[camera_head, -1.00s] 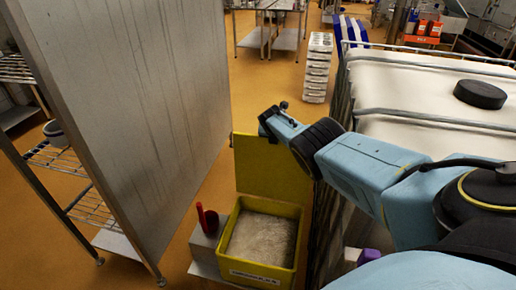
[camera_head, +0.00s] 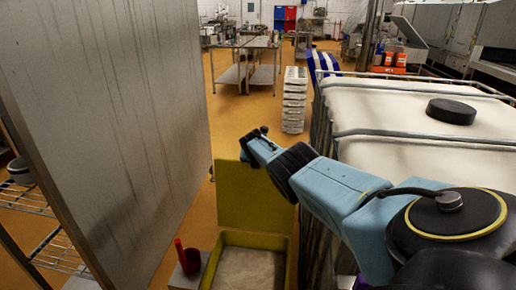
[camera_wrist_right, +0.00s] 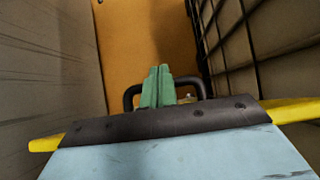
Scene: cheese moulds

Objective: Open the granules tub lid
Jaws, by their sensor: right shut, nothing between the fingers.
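The yellow granules tub (camera_head: 286,268) stands on the floor side at the bottom middle of the head view, its front cut off by the frame. Its yellow lid (camera_head: 250,205) stands upright at the back edge, so the tub is open. Pale granules (camera_head: 246,270) show inside. My right gripper (camera_head: 256,138) is above the lid's top edge at the end of my blue arm. In the right wrist view its green fingertips (camera_wrist_right: 157,86) are together and empty, pointing over the orange floor. My left gripper is not in view.
A tall grey metal panel (camera_head: 110,110) stands on the left. A caged white tank (camera_head: 400,115) with a black cap is close on the right. A red-handled scoop (camera_head: 182,256) is beside the tub. Orange floor (camera_head: 225,105) is free beyond the lid.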

